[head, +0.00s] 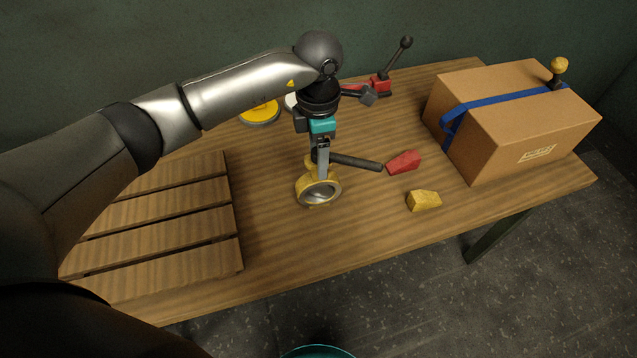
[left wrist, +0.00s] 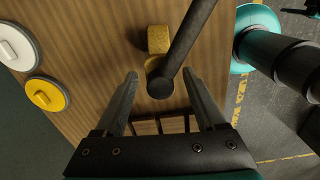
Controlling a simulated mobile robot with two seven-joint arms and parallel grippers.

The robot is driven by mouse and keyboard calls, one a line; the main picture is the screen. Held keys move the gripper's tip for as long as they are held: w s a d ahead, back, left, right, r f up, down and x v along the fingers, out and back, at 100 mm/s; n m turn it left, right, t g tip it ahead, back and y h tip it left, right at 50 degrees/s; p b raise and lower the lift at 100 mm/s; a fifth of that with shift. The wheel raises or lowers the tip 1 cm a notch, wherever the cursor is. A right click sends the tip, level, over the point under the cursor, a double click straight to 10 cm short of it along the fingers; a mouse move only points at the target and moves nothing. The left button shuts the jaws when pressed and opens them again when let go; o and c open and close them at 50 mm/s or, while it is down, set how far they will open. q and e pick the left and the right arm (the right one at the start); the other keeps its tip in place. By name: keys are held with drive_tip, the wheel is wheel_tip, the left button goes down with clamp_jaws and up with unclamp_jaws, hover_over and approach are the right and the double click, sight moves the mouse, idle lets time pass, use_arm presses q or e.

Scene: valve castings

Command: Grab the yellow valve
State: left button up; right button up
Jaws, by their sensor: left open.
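The yellow valve (head: 302,190) stands on the wooden table, its round grey-lined opening facing the front. Its long dark lever (head: 356,162) points right, its tip close to the red wedge. My left gripper (head: 321,152) is directly above the valve, pointing down. In the left wrist view my left gripper (left wrist: 160,74) is open, with a finger on each side of the lever's hub. The lever (left wrist: 190,35) crosses that view and hides most of the valve body. I cannot tell whether the fingers touch the valve. My right gripper is not in view.
A red wedge (head: 404,161) and a yellow wedge (head: 424,201) lie right of the valve. A slatted wooden pallet (head: 170,221) is left. A yellow disc (head: 260,113), a white disc (head: 290,102) and a red toggle clamp (head: 380,83) are behind. A blue-strapped cardboard box (head: 520,128) stands right.

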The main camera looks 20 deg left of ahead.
sight(319, 183)
use_arm(q)
wheel_tip(319, 183, down, 3)
drive_tip(key=shift+r, duration=0.2)
drive_tip(key=shift+c, duration=0.3)
clamp_jaws()
idle(0.8)
drive_tip(key=shift+w+r, duration=0.15)
drive_tip(key=shift+r, duration=0.05)
